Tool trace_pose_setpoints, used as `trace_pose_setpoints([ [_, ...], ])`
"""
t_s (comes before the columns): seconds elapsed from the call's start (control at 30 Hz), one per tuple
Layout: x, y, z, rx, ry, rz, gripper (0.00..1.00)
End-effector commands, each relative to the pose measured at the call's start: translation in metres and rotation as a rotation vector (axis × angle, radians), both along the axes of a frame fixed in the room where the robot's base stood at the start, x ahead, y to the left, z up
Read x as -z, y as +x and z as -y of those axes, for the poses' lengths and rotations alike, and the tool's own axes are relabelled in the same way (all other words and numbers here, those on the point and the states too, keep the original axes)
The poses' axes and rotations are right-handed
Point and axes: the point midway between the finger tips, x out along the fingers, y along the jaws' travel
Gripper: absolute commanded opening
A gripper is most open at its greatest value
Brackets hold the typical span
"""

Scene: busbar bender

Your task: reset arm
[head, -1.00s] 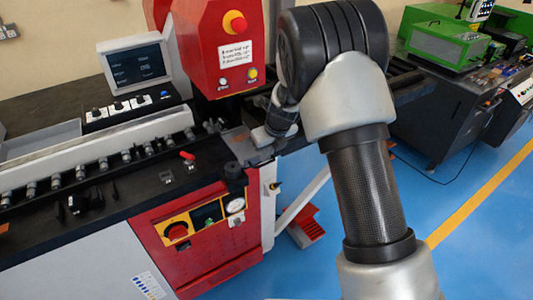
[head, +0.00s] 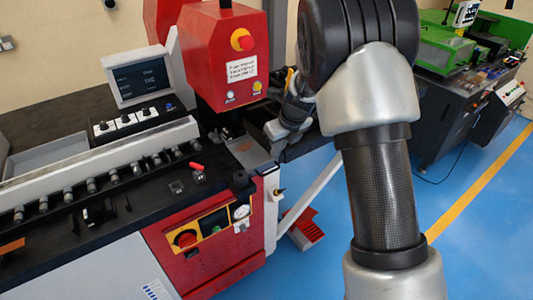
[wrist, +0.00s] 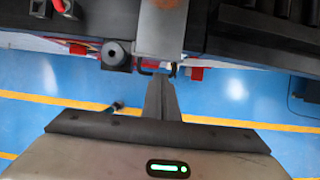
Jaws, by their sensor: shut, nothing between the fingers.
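My arm (head: 375,190) rises from the lower right of the head view and bends over towards the red busbar bender (head: 225,60). Its far end, with grey and dark wrist parts, is just right of the bender's red head. My fingers are not clear in that view. In the wrist view my gripper (wrist: 161,76) is shut and empty, its narrow fingers together in the middle. They point at a grey metal plate (wrist: 162,28) on the machine's edge. I cannot tell the gap between them.
A black roller bed (head: 100,190) runs left of the bender head, with a screen (head: 138,77) behind. A green machine (head: 445,45) on a dark bench stands at the back right. Blue floor with a yellow line (head: 485,190) lies open at right.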

Motion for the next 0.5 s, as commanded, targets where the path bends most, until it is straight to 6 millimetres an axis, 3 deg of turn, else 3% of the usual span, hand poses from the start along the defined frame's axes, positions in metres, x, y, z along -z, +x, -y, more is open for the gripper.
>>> trace_pose_setpoints([
  [0.37,-0.015,-0.004,0.016,-0.006,-0.003,0.0,0.0],
  [0.5,-0.043,-0.017,0.02,-0.129,-0.032,0.039,0.0],
])
